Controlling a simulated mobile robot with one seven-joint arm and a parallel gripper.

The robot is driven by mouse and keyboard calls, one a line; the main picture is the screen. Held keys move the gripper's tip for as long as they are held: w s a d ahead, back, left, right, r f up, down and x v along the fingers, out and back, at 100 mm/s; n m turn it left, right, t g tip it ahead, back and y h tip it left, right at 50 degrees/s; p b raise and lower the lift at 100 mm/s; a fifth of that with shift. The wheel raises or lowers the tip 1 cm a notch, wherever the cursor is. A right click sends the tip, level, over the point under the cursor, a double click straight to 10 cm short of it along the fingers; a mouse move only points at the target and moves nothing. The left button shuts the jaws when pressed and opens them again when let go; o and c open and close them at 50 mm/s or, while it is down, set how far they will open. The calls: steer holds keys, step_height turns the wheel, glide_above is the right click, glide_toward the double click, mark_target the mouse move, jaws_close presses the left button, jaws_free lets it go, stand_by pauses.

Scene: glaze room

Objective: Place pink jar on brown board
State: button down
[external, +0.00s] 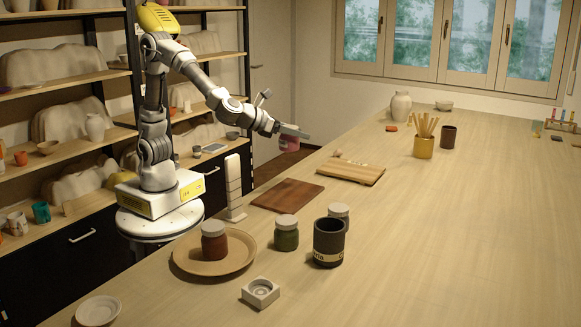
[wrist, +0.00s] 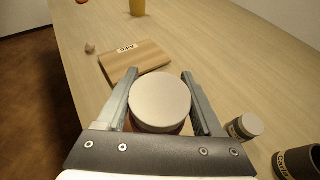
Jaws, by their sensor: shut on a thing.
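The pink jar (external: 289,144) hangs in the air from my gripper (external: 295,131), beyond the dark brown board (external: 288,195) and near the table's left edge. In the wrist view, the jar's pale round lid (wrist: 160,95) sits between the two fingers of my gripper (wrist: 160,74), which are shut on it. The lid hides most of the jar's body there. The brown board lies flat and bare on the table in the external view. I cannot make it out in the wrist view.
A lighter board (external: 350,172) lies just beyond the brown board, also in the wrist view (wrist: 140,65). A green jar (external: 286,235), a white-lidded jar (external: 339,211) and a dark mug (external: 329,242) stand nearer. A plate (external: 188,262) holds a red-brown jar (external: 214,243).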

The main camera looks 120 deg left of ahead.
mark_target(296, 145)
step_height(296, 145, down, 4)
steer(key=shift+s+a+f, duration=0.1)
steer(key=shift+a+f, duration=0.05)
step_height(296, 145, down, 11)
steer(key=b, duration=0.2)
steer(key=shift+r+b, duration=0.2)
steer(key=shift+b, duration=0.2)
steer(key=shift+f, duration=0.25)
steer(key=shift+c, duration=0.2)
jaws_free()
steer(key=shift+r, duration=0.1)
